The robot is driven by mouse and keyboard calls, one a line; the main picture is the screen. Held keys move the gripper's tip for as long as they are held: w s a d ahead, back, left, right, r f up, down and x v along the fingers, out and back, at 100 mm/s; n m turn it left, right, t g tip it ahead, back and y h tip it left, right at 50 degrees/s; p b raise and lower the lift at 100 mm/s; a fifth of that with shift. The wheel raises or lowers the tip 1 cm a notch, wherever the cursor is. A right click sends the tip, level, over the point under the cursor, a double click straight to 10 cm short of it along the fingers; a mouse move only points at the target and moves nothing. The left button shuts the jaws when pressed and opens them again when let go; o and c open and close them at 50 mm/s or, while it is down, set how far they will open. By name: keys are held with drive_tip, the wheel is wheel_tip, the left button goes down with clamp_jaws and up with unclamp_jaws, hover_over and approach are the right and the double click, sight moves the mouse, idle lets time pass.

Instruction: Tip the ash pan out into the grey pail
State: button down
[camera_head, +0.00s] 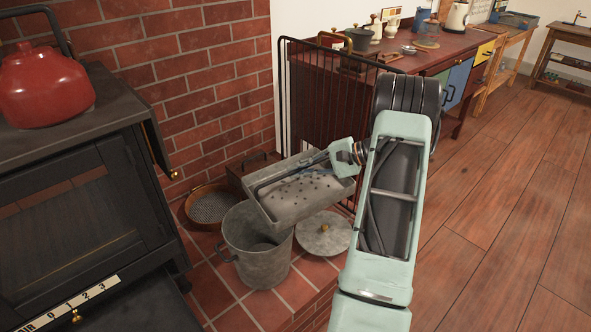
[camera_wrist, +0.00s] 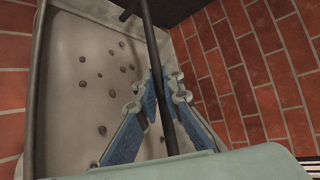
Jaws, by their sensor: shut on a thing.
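The ash pan (camera_head: 306,193) is a grey metal tray holding pale ash with several dark lumps. It is in the air, partly above and to the right of the grey pail (camera_head: 257,258), and looks slightly tilted. My gripper (camera_head: 335,158) is shut on the pan's dark bar handle. In the wrist view the blue fingers of my gripper (camera_wrist: 168,100) close around the handle, with the ash pan (camera_wrist: 98,85) and its lumps to the left. The pail stands open on the red tiles; part of its rim is hidden by the pan.
A round lid (camera_head: 323,238) with a brass knob lies right of the pail. A round sieve (camera_head: 210,206) and a dark box (camera_head: 250,167) stand behind. The black stove (camera_head: 75,220) with a red kettle (camera_head: 42,88) is at left. A black guard (camera_head: 310,110) stands behind.

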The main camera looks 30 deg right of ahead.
sight(261, 186)
drive_tip(key=a+n+h, duration=0.1)
drive_tip(key=a+h, duration=0.1)
drive_tip(key=shift+r+g+h, duration=0.1)
drive_tip(key=shift+g+h, duration=0.2)
drive_tip(key=shift+a+r+n+p, duration=0.25)
drive_tip(key=shift+r+n+p, duration=0.05)
drive_tip(key=shift+r+p, duration=0.1)
drive_tip(key=shift+a+r+n+h+p, duration=0.5)
drive_tip(key=shift+a+r+h+p, duration=0.55)
drive_tip(key=shift+a+r+h, duration=0.4)
drive_tip(key=shift+a+r+n+h+p, duration=0.3)
drive_tip(key=shift+a+r+h+p, duration=0.25)
drive_tip(key=shift+a+h, duration=0.25)
drive_tip(key=shift+a+h+b, duration=0.35)
drive_tip(key=shift+a+b, duration=0.1)
drive_tip(key=shift+a, duration=0.2)
drive_tip(key=shift+a+r+n+h, duration=0.25)
drive_tip(key=shift+a+h, duration=0.1)
drive_tip(key=shift+a, duration=0.15)
drive_tip(key=shift+a+r+n+h, duration=0.2)
drive_tip(key=shift+a+h, duration=0.15)
drive_tip(key=shift+a, duration=0.15)
drive_tip(key=shift+a+r+n+h, duration=0.25)
drive_tip(key=shift+a+r+h, duration=0.05)
drive_tip(key=shift+a+h, duration=0.55)
